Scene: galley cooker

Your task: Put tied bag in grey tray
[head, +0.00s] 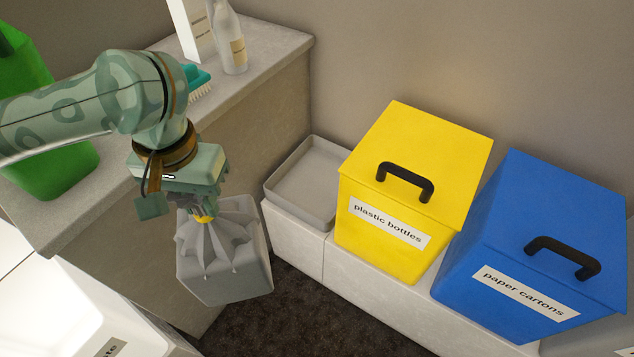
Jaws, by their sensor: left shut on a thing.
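The grey tray (308,178) is shallow and looks empty. It sits on the low pale ledge against the wall, to the right of the bag and apart from it. My right gripper is not in view.
A yellow "plastic bottles" bin (412,175) stands right beside the tray, and a blue "paper cartons" bin (540,240) further right. The counter (262,50) at left carries a white bottle (230,40), a teal brush (197,80) and a green container (55,170).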

